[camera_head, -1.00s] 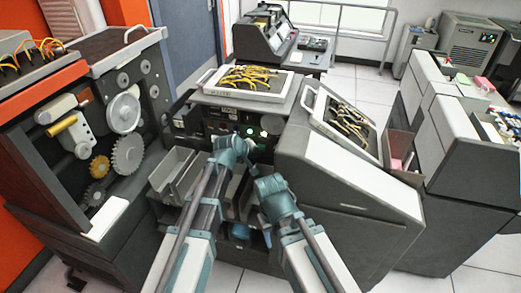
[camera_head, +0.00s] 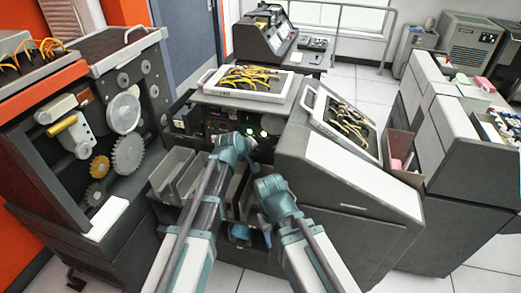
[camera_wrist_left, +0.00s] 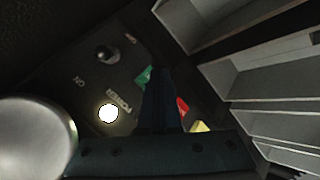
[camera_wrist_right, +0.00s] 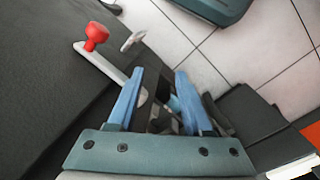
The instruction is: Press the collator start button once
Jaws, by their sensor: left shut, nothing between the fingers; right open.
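The collator's panel (camera_wrist_left: 78,88) holds a green button (camera_wrist_left: 143,76), a red button (camera_wrist_left: 183,107) and a yellow button (camera_wrist_left: 200,126). No start label is readable. My left gripper (camera_wrist_left: 158,73) is shut and empty, its tips right beside the green button and partly covering it; I cannot tell whether they touch. In the head view my left gripper (camera_head: 252,148) is low in front of the panel. My right gripper (camera_wrist_right: 160,75) is open and empty, lower down in front of the machine.
A lit white power lamp (camera_wrist_left: 108,113) and a toggle switch (camera_wrist_left: 106,52) sit beside the buttons. Card pockets (camera_head: 180,172) lie to the left of my left gripper. A red-knobbed lever (camera_wrist_right: 96,36) is near my right gripper. A yellow-wired plugboard (camera_head: 248,80) lies on top.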

